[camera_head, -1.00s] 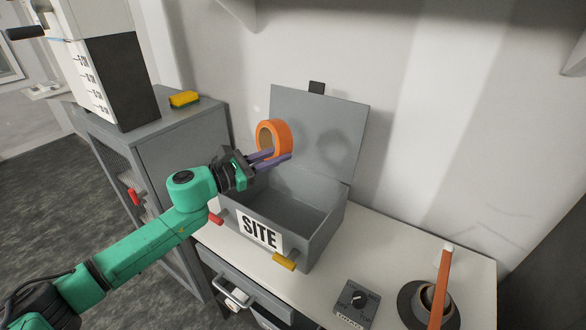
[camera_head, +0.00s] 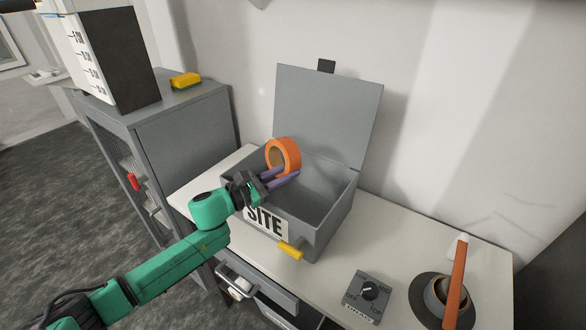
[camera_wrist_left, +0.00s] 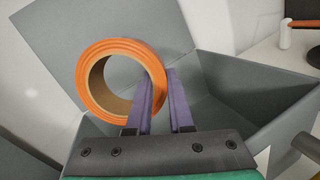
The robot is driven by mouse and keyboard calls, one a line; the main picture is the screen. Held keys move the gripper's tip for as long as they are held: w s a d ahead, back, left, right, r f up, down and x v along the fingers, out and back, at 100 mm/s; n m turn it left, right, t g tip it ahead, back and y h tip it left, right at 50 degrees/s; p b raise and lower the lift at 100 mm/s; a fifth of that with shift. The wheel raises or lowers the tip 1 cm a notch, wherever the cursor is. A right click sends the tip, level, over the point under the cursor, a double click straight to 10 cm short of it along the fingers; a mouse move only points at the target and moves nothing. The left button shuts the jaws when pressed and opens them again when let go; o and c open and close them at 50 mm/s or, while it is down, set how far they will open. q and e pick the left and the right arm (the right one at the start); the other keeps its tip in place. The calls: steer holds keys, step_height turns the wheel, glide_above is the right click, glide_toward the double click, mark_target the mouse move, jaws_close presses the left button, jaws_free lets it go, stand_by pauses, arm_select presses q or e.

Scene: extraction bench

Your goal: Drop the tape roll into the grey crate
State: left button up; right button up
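The orange tape roll (camera_head: 293,154) is at the fingertips of my left gripper (camera_head: 283,178), which is shut on its rim. The roll is tilted above the left and back part of the open grey crate (camera_head: 328,228), in front of its raised lid. In the left wrist view the roll (camera_wrist_left: 93,52) shows left of and between the purple fingers of the left gripper (camera_wrist_left: 160,100); the grey crate (camera_wrist_left: 240,112) lies beyond and to the right. The crate has a SITE label and a yellow latch. My right gripper is not in view.
The crate stands on a white bench (camera_head: 410,250). A dial box (camera_head: 368,291) and a dark round holder with an orange-handled tool (camera_head: 455,285) are at the right. A grey cabinet (camera_head: 190,135) with a yellow sponge (camera_head: 186,81) is at the left. A drawer (camera_head: 258,285) stands open below.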

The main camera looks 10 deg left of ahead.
arm_select(q)
steer(key=o, duration=0.4)
steer(key=shift+a, duration=0.1)
steer(key=shift+s+a+f+b, duration=0.15)
steer(key=shift+s+a+b, duration=0.05)
steer(key=shift+s+b, duration=0.1)
steer(key=shift+b+v, duration=2.35)
steer(key=shift+v, duration=4.5)
steer(key=shift+a, duration=0.1)
